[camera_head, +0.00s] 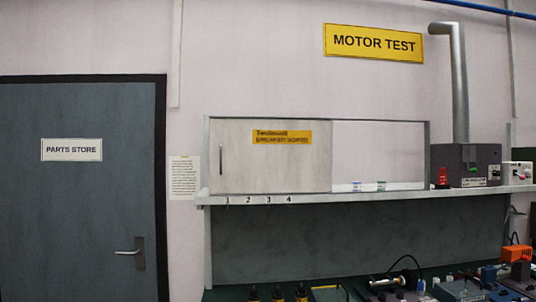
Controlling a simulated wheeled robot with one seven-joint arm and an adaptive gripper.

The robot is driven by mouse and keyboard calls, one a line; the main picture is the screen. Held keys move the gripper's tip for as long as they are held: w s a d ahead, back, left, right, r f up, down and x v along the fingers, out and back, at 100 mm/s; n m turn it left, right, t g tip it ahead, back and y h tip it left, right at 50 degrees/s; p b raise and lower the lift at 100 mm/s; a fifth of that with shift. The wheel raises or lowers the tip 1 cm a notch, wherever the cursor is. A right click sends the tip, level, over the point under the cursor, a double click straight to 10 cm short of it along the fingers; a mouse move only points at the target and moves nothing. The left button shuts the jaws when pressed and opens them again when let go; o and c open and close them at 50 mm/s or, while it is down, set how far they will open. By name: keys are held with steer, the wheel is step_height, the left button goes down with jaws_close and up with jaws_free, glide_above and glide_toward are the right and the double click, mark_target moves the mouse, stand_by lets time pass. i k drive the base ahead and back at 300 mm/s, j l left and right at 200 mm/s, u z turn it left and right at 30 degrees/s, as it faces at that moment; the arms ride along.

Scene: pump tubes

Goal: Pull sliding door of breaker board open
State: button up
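A wide cabinet frame (429,150), which looks like the breaker board, stands on a wall shelf. Its pale grey sliding door (265,167) covers the left part of the frame. The door has a dark vertical handle (221,159) near its left edge and a yellow label (282,137) at its upper right, too small to read clearly. The right part of the frame is uncovered and shows a white back, with small blue and green items at its bottom edge. What lies behind the door is hidden. My gripper is not in view.
The shelf (350,197) carries numbers 1 to 3 and 4 below the door. A grey box (466,165) with a red lamp (442,177) and pipe stands right of the cabinet. Tools and bottles crowd the bench below. A grey door (75,220) is at left.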

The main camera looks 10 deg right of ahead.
mark_target(247, 156)
steer(key=i+j+u, duration=0.1)
steer(key=i+j, duration=0.15)
steer(key=i, duration=0.2)
steer(key=i+j+u, duration=0.15)
steer(key=i, duration=0.3)
steer(key=j, duration=0.1)
